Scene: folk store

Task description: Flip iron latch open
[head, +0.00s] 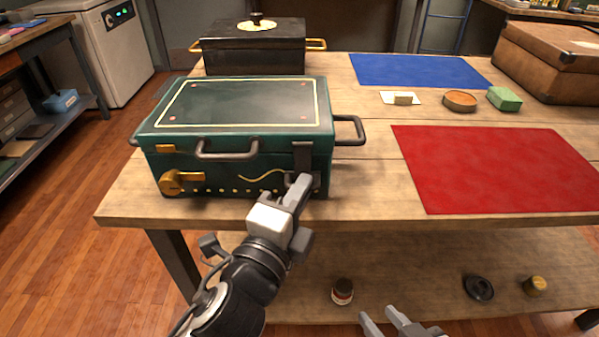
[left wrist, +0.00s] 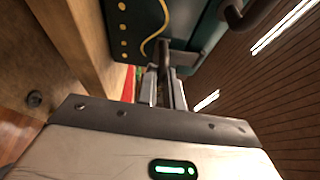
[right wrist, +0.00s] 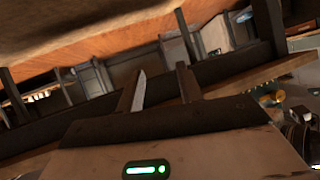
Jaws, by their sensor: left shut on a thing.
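The dark iron latch (head: 303,158) hangs on the front right of a green metal box (head: 225,172) with a gold-lined lid. The lid looks closed. My left gripper (head: 299,188) is at the lower part of the latch and is shut on it, hiding its lower end. In the left wrist view, the latch (left wrist: 165,54) runs between the two fingers of my left gripper (left wrist: 164,88). My right gripper (head: 384,318) is at the bottom of the head view, below the tabletop's front edge, with its fingers apart and empty. Its fingers (right wrist: 162,85) also show apart in the right wrist view.
The box stands on a wooden table (head: 365,185). A black box (head: 255,45) stands behind it. A lower shelf holds a jar (head: 342,291).

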